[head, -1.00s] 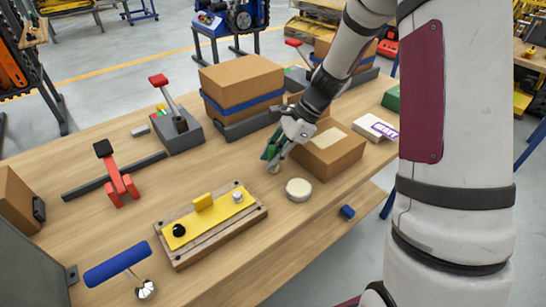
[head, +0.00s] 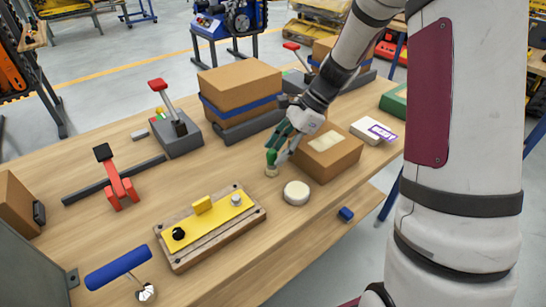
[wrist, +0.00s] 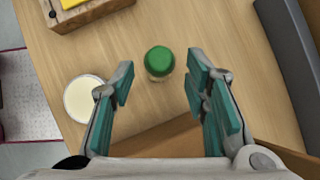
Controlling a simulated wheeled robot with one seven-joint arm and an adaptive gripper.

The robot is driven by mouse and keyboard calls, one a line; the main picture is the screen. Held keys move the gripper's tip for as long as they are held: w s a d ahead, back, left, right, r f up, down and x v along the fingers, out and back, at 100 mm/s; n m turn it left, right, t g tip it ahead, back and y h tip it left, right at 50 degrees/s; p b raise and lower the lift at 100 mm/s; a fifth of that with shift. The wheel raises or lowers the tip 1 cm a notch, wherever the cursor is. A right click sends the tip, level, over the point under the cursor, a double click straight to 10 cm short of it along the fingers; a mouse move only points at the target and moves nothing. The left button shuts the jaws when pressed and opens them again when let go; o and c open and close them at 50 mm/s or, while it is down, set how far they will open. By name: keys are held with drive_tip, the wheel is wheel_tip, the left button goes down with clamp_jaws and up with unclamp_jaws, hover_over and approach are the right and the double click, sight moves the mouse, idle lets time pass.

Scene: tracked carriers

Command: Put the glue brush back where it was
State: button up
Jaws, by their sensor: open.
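A small upright thing with a round green top (head: 271,156) and a pale lower part stands on the table; I take it to be the glue brush. In the wrist view its green top (wrist: 159,60) lies just beyond and between my fingertips, with clear space on both sides. My gripper (head: 281,147) is open and empty, its teal-padded fingers (wrist: 160,82) spread wide. A round dish with a cream-coloured top (head: 297,192) sits nearer the front edge; it also shows in the wrist view (wrist: 85,99). Whether it holds glue I cannot tell.
A cardboard box (head: 329,155) stands close to the right of my gripper. A wooden block with a yellow plate (head: 205,225) lies front left. A strapped box (head: 240,92) stands behind, and a blue roller (head: 118,267) lies near left. Table between is bare.

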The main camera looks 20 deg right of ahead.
drive_tip(key=w+p+v, duration=0.1)
drive_tip(key=v, duration=0.7)
drive_tip(key=s+a+r+n+h, duration=0.1)
drive_tip(key=s+a+r+n, duration=0.25)
drive_tip(key=s+r, duration=0.2)
drive_tip(key=s+a+r+n+h, duration=0.1)
drive_tip(key=s+n+h, duration=0.1)
drive_tip(key=s+n, duration=0.3)
drive_tip(key=s+a+r+n+h, duration=0.1)
drive_tip(key=s+n, duration=0.4)
drive_tip(key=s, duration=0.8)
drive_tip(key=s+a+r+n+t+h, duration=0.1)
drive_tip(key=s+r+n+h, duration=0.1)
drive_tip(key=s+n, duration=0.3)
drive_tip(key=s, duration=0.4)
drive_tip(key=shift+h, duration=0.3)
drive_tip(key=shift+n, duration=0.25)
wheel_tip(320, 180, up, 13)
drive_tip(key=t+p, duration=0.2)
drive_tip(key=p, duration=0.9)
drive_tip(key=shift+d+f, duration=0.15)
drive_tip(key=shift+f, duration=0.05)
